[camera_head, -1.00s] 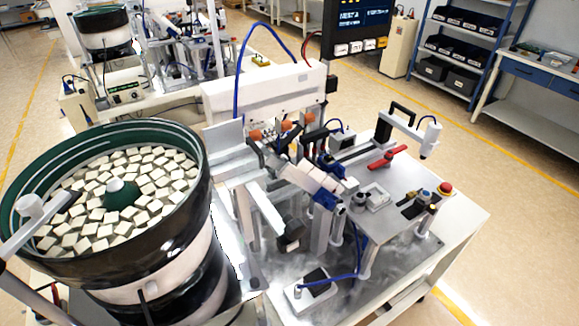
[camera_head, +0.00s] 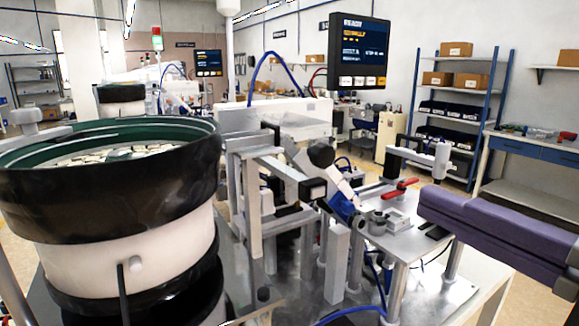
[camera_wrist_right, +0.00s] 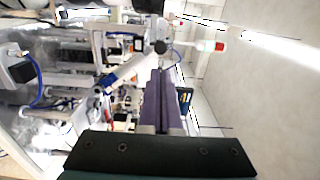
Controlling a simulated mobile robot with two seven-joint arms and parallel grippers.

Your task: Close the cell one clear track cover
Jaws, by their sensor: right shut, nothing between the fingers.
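My right gripper (camera_head: 426,204) comes in from the right in the head view. Its long purple fingers are shut and empty, apart from the machine parts. In the right wrist view the shut fingers (camera_wrist_right: 160,78) point toward the cell's track area. The cell (camera_head: 345,215) has a slanted pale bar (camera_head: 338,177) and a round black knob (camera_head: 320,155) over the track area. The knob also shows in the wrist view (camera_wrist_right: 160,47), beyond the fingertips. I cannot surely pick out the clear track cover or its angle. My left gripper is not in view.
A large bowl feeder (camera_head: 105,190) fills the left. A display screen (camera_head: 359,51) stands above the cell. A red-handled clamp (camera_head: 400,188) and a white post arm (camera_head: 441,160) stand near my right fingers. Shelves (camera_head: 455,112) and a workbench (camera_head: 535,165) are behind.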

